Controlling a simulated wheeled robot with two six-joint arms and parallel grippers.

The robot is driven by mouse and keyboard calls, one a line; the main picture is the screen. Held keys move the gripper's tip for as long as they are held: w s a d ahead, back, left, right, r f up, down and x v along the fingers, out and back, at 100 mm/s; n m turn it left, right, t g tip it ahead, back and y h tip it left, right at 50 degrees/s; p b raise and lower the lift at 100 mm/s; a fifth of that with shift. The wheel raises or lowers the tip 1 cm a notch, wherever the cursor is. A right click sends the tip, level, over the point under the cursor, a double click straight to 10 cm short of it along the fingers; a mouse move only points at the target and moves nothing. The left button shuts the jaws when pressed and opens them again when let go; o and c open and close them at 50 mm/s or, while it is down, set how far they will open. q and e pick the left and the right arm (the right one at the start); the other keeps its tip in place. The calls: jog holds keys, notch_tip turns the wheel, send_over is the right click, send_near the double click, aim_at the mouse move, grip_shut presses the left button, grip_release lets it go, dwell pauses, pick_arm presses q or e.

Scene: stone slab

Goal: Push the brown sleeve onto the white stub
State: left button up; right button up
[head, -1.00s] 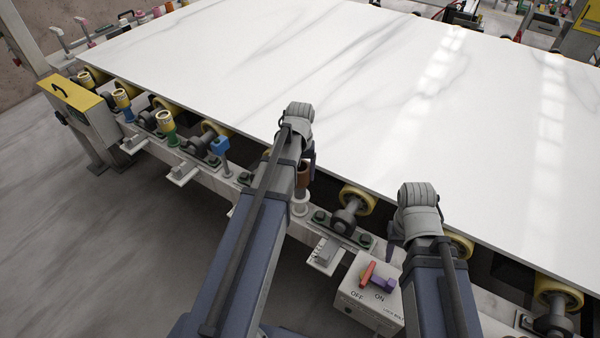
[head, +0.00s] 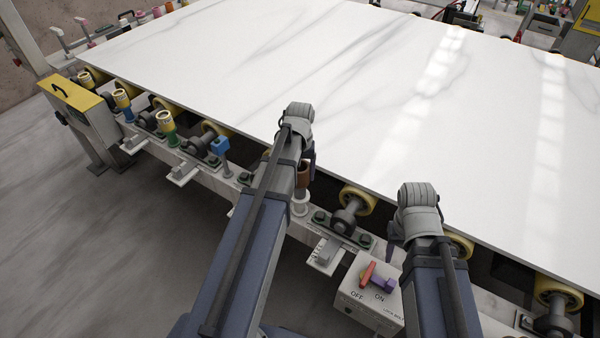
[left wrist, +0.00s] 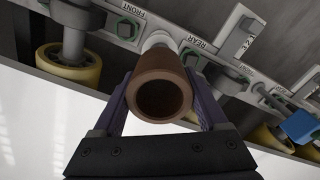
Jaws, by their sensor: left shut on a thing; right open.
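The brown sleeve (head: 303,177) stands upright right above the white stub (head: 300,205), at the near edge of the slab. In the left wrist view I look into the open end of the sleeve (left wrist: 161,88), with part of the white stub (left wrist: 158,39) showing beyond it. The sleeve's far end meets the stub; I cannot tell whether it is around it or only touching. My left gripper (left wrist: 162,100) is shut on the sleeve, one purple finger on each side. My right gripper (head: 394,240) is open and empty, away to the right, its fingers mostly hidden.
The white marble slab (head: 330,90) lies on yellow rollers (head: 357,199) just behind the stub. A switch box (head: 370,295) marked OFF and ON is at front right.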

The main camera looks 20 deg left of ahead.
pick_arm(q)
jog(key=shift+f+b, duration=3.6)
jog(key=shift+f, duration=0.05)
pick_arm(e)
jog(key=shift+f, duration=3.6)
pick_arm(q)
jog(key=o, duration=1.4)
jog(key=shift+r, duration=0.1)
jog(key=shift+c, duration=0.2)
pick_arm(e)
jog(key=shift+r, duration=0.1)
pick_arm(q)
notch_tip(320, 180, up, 8)
jog(key=p, duration=0.8)
pick_arm(e)
notch_tip(320, 180, up, 8)
pick_arm(q)
jog(key=s+d+r+m+p, duration=0.1)
jog(key=s+d+m, duration=0.3)
jog(key=s+d, duration=0.3)
jog(key=s+d+r+m+y+p, duration=0.1)
jog(key=s+d+m, duration=0.3)
jog(key=s+d, duration=0.4)
jog(key=d, duration=0.7)
pick_arm(e)
jog(key=shift+r, duration=0.85)
